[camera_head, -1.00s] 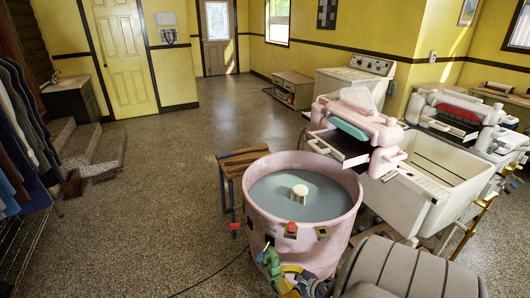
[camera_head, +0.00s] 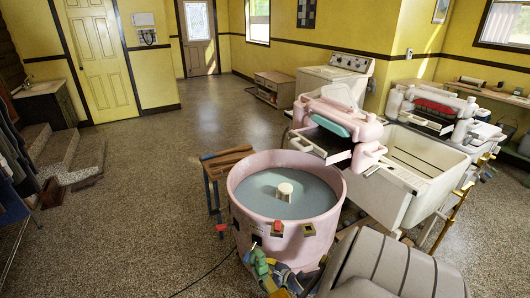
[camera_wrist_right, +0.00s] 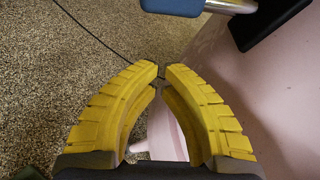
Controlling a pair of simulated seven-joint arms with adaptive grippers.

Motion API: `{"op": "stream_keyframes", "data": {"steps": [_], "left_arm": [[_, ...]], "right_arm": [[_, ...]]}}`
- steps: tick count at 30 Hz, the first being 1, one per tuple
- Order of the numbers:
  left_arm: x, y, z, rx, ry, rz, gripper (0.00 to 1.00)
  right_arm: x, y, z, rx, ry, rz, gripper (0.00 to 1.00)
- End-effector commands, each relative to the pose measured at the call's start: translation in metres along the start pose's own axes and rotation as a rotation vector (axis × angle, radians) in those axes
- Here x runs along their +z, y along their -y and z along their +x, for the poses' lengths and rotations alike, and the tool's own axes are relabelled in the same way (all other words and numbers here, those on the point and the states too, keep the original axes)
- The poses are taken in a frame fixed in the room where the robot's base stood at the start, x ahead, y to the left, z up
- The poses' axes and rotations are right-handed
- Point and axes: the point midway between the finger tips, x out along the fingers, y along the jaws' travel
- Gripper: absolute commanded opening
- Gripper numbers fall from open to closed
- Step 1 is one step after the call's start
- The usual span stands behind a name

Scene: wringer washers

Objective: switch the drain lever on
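The pink washer tub (camera_head: 237,205), full of grey-blue water, stands at lower centre in the head view. In the right wrist view its pink wall (camera_wrist_right: 285,115) fills the right side. A lever with a blue handle (camera_wrist_right: 172,5) and metal rod runs to a black mount (camera_wrist_right: 268,20) at the top edge there; I take it as the drain lever. My right gripper's yellow fingers (camera_wrist_right: 162,67) have their tips almost together, with nothing between them, apart from the handle. In the head view coloured parts (camera_head: 268,275) crowd the tub's lower front and hide the lever's details. My left gripper is not in view.
A wooden-topped stool (camera_head: 226,160) stands left of the tub. A pink wringer (camera_head: 335,120) stands behind it, with a white sink (camera_head: 425,165) to the right. A black cable (camera_head: 215,275) lies on the floor. Open floor extends left.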

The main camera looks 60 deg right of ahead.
Motion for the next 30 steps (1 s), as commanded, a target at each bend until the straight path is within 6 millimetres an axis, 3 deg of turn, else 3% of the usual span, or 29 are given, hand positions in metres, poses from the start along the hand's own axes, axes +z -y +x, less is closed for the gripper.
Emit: {"op": "stream_keyframes", "data": {"steps": [13,30], "left_arm": [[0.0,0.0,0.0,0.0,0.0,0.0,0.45],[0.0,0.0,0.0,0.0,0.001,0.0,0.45]], "right_arm": [[0.0,0.0,0.027,-0.001,0.0,0.0,0.0],[0.021,0.0,0.018,0.0,0.0,0.003,0.0]]}}
